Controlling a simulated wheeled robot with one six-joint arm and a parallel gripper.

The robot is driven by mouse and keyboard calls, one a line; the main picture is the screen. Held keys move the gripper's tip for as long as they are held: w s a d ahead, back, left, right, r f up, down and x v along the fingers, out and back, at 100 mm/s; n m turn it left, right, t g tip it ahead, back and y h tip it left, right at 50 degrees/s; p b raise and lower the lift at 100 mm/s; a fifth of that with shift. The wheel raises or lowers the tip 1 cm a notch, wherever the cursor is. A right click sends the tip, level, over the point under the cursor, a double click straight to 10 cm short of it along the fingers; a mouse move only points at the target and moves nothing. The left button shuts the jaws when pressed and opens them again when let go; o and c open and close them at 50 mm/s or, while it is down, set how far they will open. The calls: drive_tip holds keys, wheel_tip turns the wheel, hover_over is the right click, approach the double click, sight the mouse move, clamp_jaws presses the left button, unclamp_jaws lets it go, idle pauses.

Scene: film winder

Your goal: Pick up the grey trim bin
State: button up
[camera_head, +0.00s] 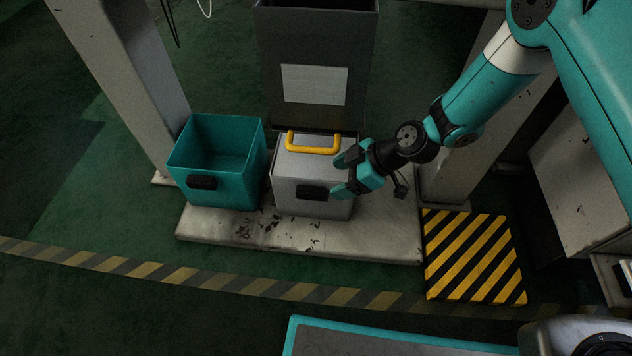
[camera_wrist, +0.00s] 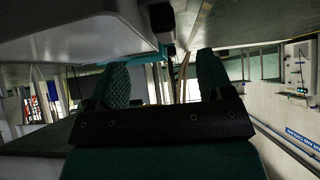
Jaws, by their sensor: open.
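The grey trim bin (camera_head: 298,180) stands upright on a low pale platform in the head view. It has a yellow handle (camera_head: 313,149) on top and a dark grip on its front face. My gripper (camera_head: 341,175) is open beside the bin's right side, its fingers pointing left and overlapping the bin's right edge in the picture. I cannot tell whether they touch it. In the wrist view the two fingers of my gripper (camera_wrist: 165,80) are spread with nothing between them. A pale grey surface fills the upper left there; I cannot tell whether it is the bin.
A teal open bin (camera_head: 215,177) stands close on the left on the same platform (camera_head: 300,232). A dark grey cabinet with a pale panel (camera_head: 314,84) rises behind. Pale posts flank the platform. A yellow-black striped plate (camera_head: 474,257) lies at the right.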

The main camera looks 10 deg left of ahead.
sight(317, 187)
drive_tip(key=b+x, duration=0.3)
drive_tip(key=x, duration=0.4)
drive_tip(key=shift+a+f+b, duration=0.2)
drive_tip(key=shift+f+b, duration=0.1)
drive_tip(key=c, duration=1.2)
drive_tip(key=shift+r, duration=0.1)
clamp_jaws()
drive_tip(key=shift+r, duration=0.15)
